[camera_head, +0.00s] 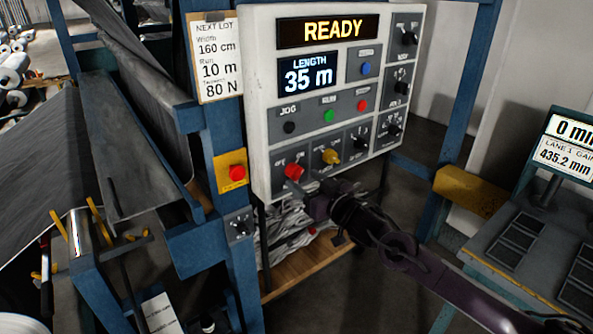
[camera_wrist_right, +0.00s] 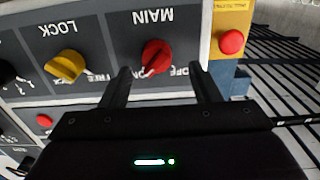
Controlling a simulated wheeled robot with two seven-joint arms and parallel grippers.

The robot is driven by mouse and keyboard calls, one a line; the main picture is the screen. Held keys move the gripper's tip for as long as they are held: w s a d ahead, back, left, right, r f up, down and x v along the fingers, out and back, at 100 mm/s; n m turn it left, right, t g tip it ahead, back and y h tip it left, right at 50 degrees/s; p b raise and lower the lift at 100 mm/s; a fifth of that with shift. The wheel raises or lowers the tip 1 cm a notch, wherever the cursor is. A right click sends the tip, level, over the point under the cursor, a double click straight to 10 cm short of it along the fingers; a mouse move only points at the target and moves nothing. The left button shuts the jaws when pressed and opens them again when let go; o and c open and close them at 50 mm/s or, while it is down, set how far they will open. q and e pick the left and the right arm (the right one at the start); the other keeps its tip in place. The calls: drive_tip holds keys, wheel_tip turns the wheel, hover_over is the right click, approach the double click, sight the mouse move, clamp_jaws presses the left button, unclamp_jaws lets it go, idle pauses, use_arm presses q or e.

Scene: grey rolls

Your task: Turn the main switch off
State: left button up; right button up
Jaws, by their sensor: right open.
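The main switch is a red rotary knob (camera_head: 294,171) at the lower left of the grey control panel (camera_head: 262,130). In the right wrist view the red knob (camera_wrist_right: 156,56) sits under the label MAIN, which appears upside down. My right gripper (camera_head: 305,188) is just in front of the panel's lower edge, close to the red knob. In the right wrist view its two fingers (camera_wrist_right: 160,80) are apart, with the knob beyond and between their tips; contact cannot be told. The knob's exact setting is hard to read. My left gripper is not in view.
A yellow LOCK knob (camera_head: 331,156) is right of the red one. A red emergency button (camera_head: 237,172) is on the blue post to the left. The panel display (camera_head: 328,30) reads READY. A yellow block (camera_head: 470,190) and a lane console (camera_head: 530,235) stand at right.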

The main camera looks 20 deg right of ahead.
sight(299, 176)
drive_tip(key=x, duration=0.2)
drive_tip(key=shift+w+p, duration=0.3)
drive_tip(key=shift+w, duration=0.15)
drive_tip(key=shift+w+f, duration=0.15)
drive_tip(key=shift+w, duration=0.35)
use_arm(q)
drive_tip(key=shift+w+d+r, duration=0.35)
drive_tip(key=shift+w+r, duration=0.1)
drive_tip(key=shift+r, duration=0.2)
use_arm(e)
drive_tip(key=shift+s+a, duration=0.1)
drive_tip(key=shift+a, duration=0.05)
drive_tip(key=c, duration=1)
